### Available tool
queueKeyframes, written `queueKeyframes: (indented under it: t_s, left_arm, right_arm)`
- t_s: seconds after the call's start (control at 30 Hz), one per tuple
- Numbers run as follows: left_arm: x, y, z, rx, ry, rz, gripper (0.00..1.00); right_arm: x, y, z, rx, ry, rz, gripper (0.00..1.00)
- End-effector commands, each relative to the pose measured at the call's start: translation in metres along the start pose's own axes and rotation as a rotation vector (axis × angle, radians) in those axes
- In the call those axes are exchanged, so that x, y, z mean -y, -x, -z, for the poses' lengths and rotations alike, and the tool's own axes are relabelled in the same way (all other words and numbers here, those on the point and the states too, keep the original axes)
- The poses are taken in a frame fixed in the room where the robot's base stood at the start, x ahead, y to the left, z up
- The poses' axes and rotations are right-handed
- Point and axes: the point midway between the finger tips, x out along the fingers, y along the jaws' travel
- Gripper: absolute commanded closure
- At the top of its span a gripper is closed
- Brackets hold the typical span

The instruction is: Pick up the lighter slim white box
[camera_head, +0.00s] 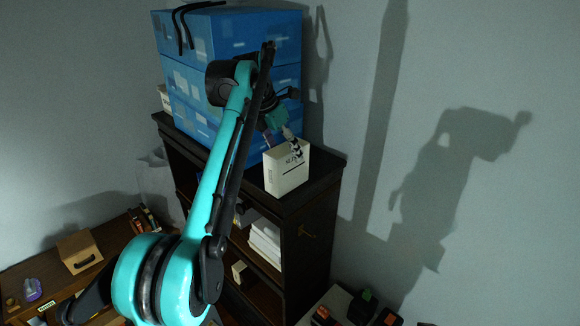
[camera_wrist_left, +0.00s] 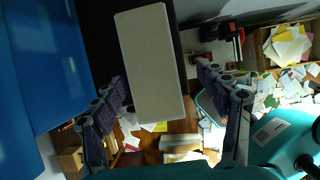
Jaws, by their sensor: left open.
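The slim white box (camera_head: 286,172), with dark lettering on its face, stands upright on the dark cabinet top near its front corner. In the left wrist view it shows as a pale, long rectangle (camera_wrist_left: 152,60) between my fingers. My left gripper (camera_head: 281,141) is open at the box's upper edge. One finger overlaps the lettered face in the head view; the other is at the left, partly hidden. In the wrist view the fingers (camera_wrist_left: 162,78) lie either side of the box, with a gap at the right. Contact cannot be told. My right gripper is not in view.
Large stacked blue boxes (camera_head: 235,35) stand right behind the gripper on the dark cabinet (camera_head: 318,185). Another small pale box (camera_head: 165,98) sits at the cabinet's left end. White stacks (camera_head: 265,240) lie on a shelf below. A wooden desk (camera_head: 50,275) is at lower left.

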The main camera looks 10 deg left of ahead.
Motion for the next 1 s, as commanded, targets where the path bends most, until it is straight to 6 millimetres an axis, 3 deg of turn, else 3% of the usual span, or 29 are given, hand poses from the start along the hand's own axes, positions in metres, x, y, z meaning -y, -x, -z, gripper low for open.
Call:
queueKeyframes:
  t_s: [0.4, 0.73, 0.93, 1.0]
  left_arm:
    - [-0.008, -0.057, 0.006, 0.0, -0.001, 0.0, 0.26]
    - [-0.007, -0.065, 0.006, 0.0, 0.0, 0.0, 0.26]
    - [-0.007, -0.065, 0.006, 0.0, 0.0, 0.0, 0.79]
    - [-0.007, -0.065, 0.006, 0.0, 0.0, 0.0, 0.84]
  right_arm:
    - [0.0, 0.0, 0.0, 0.0, 0.0, 0.0, 0.3]
    - [0.0, 0.0, 0.0, 0.0, 0.0, 0.0, 0.3]
    - [0.0, 0.0, 0.0, 0.0, 0.0, 0.0, 0.3]
    - [0.0, -0.001, 0.0, 0.0, 0.0, 0.0, 0.3]
